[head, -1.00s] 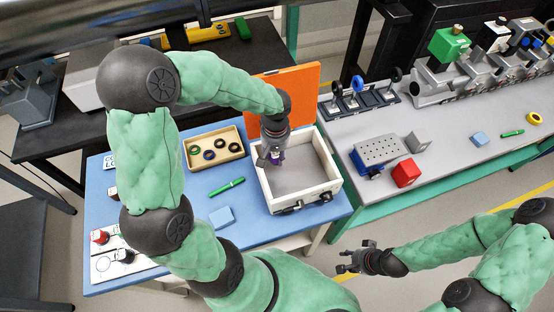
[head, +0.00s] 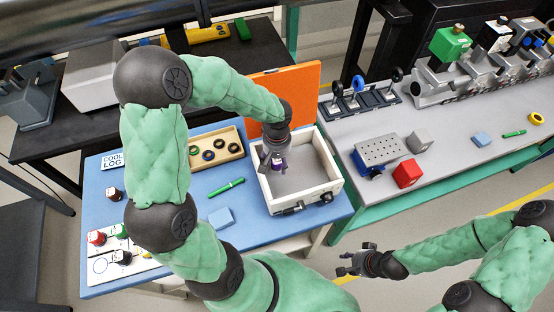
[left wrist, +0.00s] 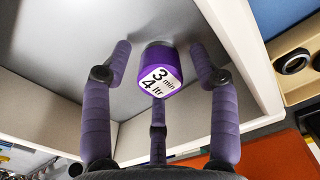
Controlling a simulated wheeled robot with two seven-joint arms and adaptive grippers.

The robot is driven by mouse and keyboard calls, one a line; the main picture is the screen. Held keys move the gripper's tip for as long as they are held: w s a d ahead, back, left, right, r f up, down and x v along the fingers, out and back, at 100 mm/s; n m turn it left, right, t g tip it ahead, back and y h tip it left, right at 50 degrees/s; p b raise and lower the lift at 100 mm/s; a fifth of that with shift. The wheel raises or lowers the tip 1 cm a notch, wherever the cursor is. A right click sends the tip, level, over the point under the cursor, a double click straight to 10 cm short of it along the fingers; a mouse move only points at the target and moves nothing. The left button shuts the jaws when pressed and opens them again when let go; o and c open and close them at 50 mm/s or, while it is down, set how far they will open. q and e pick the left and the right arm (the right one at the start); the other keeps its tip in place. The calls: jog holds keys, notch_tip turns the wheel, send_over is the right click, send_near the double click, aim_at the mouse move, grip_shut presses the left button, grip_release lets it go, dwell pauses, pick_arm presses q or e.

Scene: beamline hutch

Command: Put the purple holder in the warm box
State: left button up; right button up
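The purple holder (left wrist: 160,72), with a white label, stands inside the white-walled box (left wrist: 261,65). It also shows in the head view (head: 278,161). The warm box (head: 292,202) has its orange lid (head: 291,88) raised at the back. My left gripper (head: 274,163) reaches down into the box from above. In the left wrist view its fingers (left wrist: 161,62) are spread around the holder, with visible gaps on both sides. My right gripper (head: 350,264) is open and empty, over the floor in front of the grey bench.
On the blue table (head: 188,272) lie a wooden tray (head: 229,146) with several rings, a green marker (head: 226,187), a light-blue block (head: 221,217) and several small bottles at the left. The grey bench (head: 440,200) at right holds optics and blocks.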

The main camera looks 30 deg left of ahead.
pick_arm(q)
jog(key=shift+r, duration=0.1)
jog(key=shift+r+p, duration=0.2)
jog(key=shift+p, duration=0.1)
notch_tip(320, 180, up, 12)
jog(key=p, duration=0.2)
jog(key=shift+p, duration=0.3)
